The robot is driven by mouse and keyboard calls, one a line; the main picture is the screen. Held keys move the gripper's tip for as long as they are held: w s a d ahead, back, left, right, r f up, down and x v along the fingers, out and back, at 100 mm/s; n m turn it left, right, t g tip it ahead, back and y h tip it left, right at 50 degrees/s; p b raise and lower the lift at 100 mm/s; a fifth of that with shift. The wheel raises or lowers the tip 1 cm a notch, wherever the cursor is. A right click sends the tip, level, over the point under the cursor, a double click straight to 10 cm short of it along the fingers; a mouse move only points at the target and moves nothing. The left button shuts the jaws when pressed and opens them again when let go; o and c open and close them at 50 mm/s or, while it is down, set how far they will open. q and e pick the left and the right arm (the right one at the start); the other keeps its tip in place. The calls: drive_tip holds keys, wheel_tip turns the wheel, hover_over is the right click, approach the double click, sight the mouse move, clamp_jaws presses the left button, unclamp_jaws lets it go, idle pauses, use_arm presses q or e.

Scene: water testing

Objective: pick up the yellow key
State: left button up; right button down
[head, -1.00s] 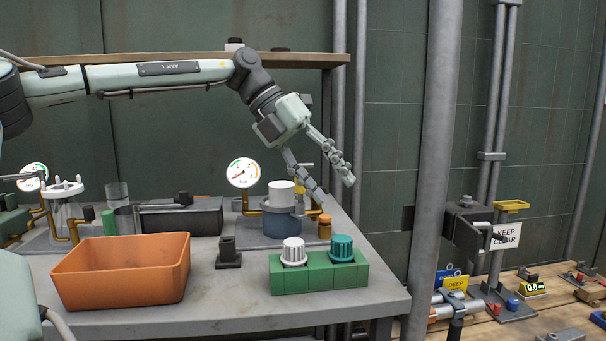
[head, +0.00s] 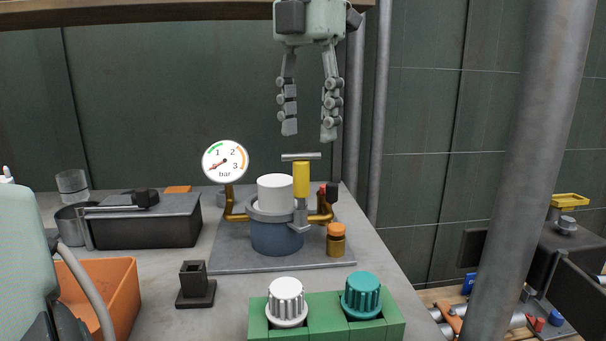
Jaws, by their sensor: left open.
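The yellow key (head: 301,180) stands upright, with a grey crossbar across its top. It is at the right side of the blue-grey housing with a white top (head: 276,232), in what looks like a small grey holder (head: 301,214). My left gripper (head: 309,131) points down above the key. Its two fingers are apart and empty, with the tips a little above the crossbar in the picture. The key's lower end is hidden. My right gripper is not in view.
A pressure gauge (head: 225,161) and brass pipe stand left of the housing. A green rack (head: 326,325) with white and teal caps is in front. An orange bin (head: 112,290) is at the left.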

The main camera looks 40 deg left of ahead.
sight(302, 160)
use_arm(q)
drive_tip(key=f, duration=0.7)
drive_tip(key=shift+s+a+f, duration=0.1)
drive_tip(key=shift+s+a, duration=0.2)
drive_tip(key=shift+c, duration=0.4)
clamp_jaws()
